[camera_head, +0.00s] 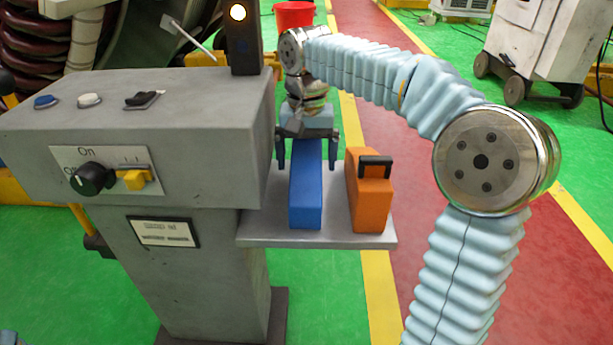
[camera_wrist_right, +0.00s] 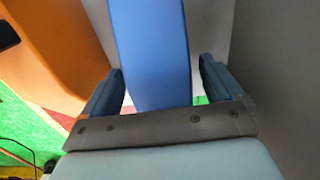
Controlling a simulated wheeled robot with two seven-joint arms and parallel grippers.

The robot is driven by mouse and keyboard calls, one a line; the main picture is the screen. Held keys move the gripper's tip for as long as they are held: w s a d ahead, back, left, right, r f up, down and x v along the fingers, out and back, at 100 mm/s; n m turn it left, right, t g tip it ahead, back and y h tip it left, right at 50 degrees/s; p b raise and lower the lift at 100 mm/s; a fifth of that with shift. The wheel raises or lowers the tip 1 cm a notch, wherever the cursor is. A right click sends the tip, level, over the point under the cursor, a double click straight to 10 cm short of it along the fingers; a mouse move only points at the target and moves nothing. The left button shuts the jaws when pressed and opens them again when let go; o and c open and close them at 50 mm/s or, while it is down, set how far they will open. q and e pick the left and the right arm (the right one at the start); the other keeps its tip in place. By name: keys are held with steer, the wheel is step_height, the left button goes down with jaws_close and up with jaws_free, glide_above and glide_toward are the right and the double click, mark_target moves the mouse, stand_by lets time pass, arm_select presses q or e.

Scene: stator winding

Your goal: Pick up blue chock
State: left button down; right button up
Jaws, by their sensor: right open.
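The blue chock (camera_head: 306,195) is a long blue block lying on a small grey shelf at the side of the grey control console. My right gripper (camera_head: 308,160) is over the far part of the chock, with one finger on each side of it. In the right wrist view the chock (camera_wrist_right: 150,50) runs between the two open fingers (camera_wrist_right: 160,88), with a gap visible on both sides. The fingers' lower ends are partly hidden in the head view.
An orange block with a black handle (camera_head: 370,195) stands on the shelf (camera_head: 270,238) just right of the chock. The console (camera_head: 200,120) with knobs and a lamp post rises close on the left. A red bucket (camera_head: 294,14) is on the floor behind.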

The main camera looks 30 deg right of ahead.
steer(key=shift+f, duration=0.2)
steer(key=c, duration=1.2)
steer(key=shift+r, duration=0.1)
steer(key=shift+c, duration=0.4)
